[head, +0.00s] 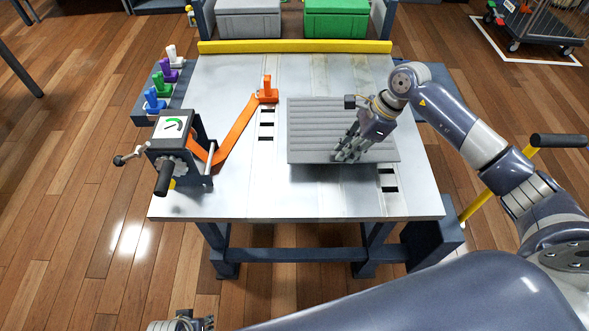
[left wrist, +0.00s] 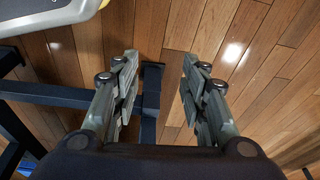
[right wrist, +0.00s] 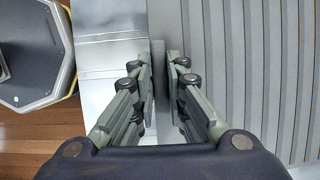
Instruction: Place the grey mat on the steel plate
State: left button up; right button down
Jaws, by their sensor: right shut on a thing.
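The grey ribbed mat (head: 310,125) is at the right of centre over the steel plate (head: 235,190), the table's bright top. It looks level, with a dark shadow along its front edge; I cannot tell whether it touches the plate. My right gripper (head: 347,153) is shut on the mat near its front right part. In the right wrist view the fingers (right wrist: 163,75) pinch a raised part of the mat (right wrist: 240,60) near one edge. My left gripper (head: 185,322) is low at the bottom of the head view. Its fingers (left wrist: 158,75) are apart and empty over the floor.
A ratchet box (head: 178,140) with a crank stands at the plate's left edge. An orange strap (head: 237,130) runs from it to an orange hook (head: 267,90). A yellow bar (head: 295,46) lines the back. Grey (head: 248,20) and green (head: 336,20) crates stand behind. The front left plate is clear.

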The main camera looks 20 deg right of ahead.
jog(key=s+a, duration=0.2)
jog(key=a, duration=0.3)
jog(key=s+a+f, duration=0.1)
jog(key=s+a, duration=0.1)
jog(key=a, duration=0.2)
jog(key=s+a+p, duration=0.1)
jog(key=s+a, duration=0.1)
jog(key=a, duration=0.3)
jog(key=shift+a+f, duration=0.15)
jog(key=shift+a, duration=0.15)
notch_tip(320, 180, down, 3)
jog(key=shift+r, duration=0.15)
jog(key=shift+f, duration=0.45)
jog(key=c, duration=1.6)
grip_release()
pick_arm(q)
jog(key=shift+s+a+f, duration=0.1)
jog(key=shift+s+f, duration=0.15)
jog(key=shift+f, duration=0.3)
jog(key=shift+s+f, duration=0.25)
jog(key=shift+f, duration=0.25)
